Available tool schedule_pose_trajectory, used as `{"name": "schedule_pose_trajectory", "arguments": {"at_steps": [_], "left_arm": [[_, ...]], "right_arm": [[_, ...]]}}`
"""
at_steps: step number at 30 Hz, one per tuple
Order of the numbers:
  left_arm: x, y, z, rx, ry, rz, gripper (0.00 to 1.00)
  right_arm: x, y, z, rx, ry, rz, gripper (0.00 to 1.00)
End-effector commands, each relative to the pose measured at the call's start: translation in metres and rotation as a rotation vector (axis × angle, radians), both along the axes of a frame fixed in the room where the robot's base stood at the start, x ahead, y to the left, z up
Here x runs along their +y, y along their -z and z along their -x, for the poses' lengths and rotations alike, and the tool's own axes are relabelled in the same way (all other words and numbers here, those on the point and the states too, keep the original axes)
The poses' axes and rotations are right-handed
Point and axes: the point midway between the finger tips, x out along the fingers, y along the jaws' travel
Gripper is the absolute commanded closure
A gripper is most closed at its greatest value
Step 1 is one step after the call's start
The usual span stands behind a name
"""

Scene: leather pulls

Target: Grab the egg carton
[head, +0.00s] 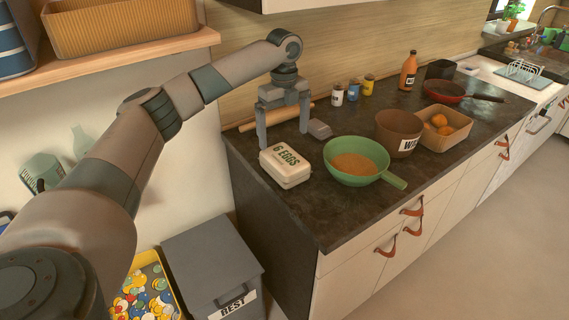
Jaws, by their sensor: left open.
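The egg carton (286,166) is a white box marked "6 EGGS" in green. It lies closed on the dark countertop near its left end. My left gripper (283,140) points down just above and behind the carton, with its fingers spread apart and nothing between them. The left finger comes down close to the carton's far edge; I cannot tell whether it touches. My right gripper is not in the picture.
A rolling pin (277,117) and a small grey object (320,129) lie behind. The counter's front left corner is clear.

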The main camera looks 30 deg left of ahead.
Motion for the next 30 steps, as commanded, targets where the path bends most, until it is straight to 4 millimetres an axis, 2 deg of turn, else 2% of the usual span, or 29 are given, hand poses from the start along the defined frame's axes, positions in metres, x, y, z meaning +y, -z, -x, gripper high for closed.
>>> {"name": "schedule_pose_trajectory", "arguments": {"at_steps": [4,6,11,23,30], "left_arm": [[0.000,0.021,0.001,0.003,0.000,-0.001,0.00],[0.000,0.029,0.001,0.003,-0.001,-0.001,0.00],[0.000,0.039,0.000,0.001,-0.001,0.000,0.00],[-0.001,0.043,0.001,0.001,0.000,0.000,0.00],[-0.003,0.066,0.003,0.002,0.000,0.000,0.00]], "right_arm": [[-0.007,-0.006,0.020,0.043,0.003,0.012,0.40],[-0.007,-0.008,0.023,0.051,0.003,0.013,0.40],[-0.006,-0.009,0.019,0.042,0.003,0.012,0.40],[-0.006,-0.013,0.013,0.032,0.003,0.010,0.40],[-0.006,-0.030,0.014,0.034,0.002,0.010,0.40]]}}
